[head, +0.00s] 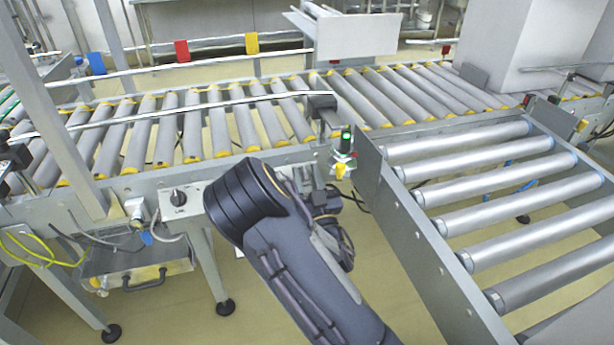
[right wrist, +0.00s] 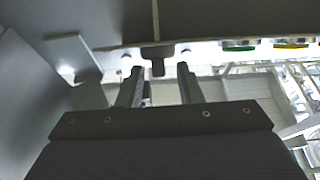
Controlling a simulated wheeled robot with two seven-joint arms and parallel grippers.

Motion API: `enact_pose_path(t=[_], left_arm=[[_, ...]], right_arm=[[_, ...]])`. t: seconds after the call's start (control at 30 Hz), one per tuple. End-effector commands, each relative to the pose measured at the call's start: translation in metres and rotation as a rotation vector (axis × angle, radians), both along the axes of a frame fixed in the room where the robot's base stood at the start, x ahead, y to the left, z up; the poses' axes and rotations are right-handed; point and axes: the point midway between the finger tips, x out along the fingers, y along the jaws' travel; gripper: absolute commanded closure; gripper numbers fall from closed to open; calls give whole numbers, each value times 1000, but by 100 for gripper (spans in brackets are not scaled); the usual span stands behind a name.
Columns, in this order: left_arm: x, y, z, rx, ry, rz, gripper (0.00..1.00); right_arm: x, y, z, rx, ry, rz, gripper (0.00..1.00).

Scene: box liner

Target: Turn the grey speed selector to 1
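In the right wrist view, a small grey knob (right wrist: 157,60), which looks like the speed selector, sticks out of a pale panel. My right gripper (right wrist: 160,72) has its two fingers apart, one on each side of the knob, and their tips are close to the panel. I cannot tell whether they touch the knob. In the head view my right gripper (head: 325,200) is mostly hidden behind my dark forearm, beside the conveyor corner, and the grey selector cannot be made out. The knob's number marks are not readable. My left gripper is not in view.
A green button (right wrist: 238,44) and a yellow button (right wrist: 290,44) sit right of the knob. A grey box with a black rotary switch (head: 178,198) hangs left of my arm. A roller conveyor (head: 190,125) runs behind; another (head: 500,205) stands at right.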

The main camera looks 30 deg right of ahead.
Motion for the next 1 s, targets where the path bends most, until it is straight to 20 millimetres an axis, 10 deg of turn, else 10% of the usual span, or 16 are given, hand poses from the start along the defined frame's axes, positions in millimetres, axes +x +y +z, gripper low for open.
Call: enact_pose_path(t=[0.17,0.4,1.0], left_arm=[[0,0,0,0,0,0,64],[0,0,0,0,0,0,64],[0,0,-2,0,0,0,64]], right_arm=[[0,0,0,0,0,0,70],[0,0,0,0,0,0,100],[-1,-4,0,-110,27,126,100]])
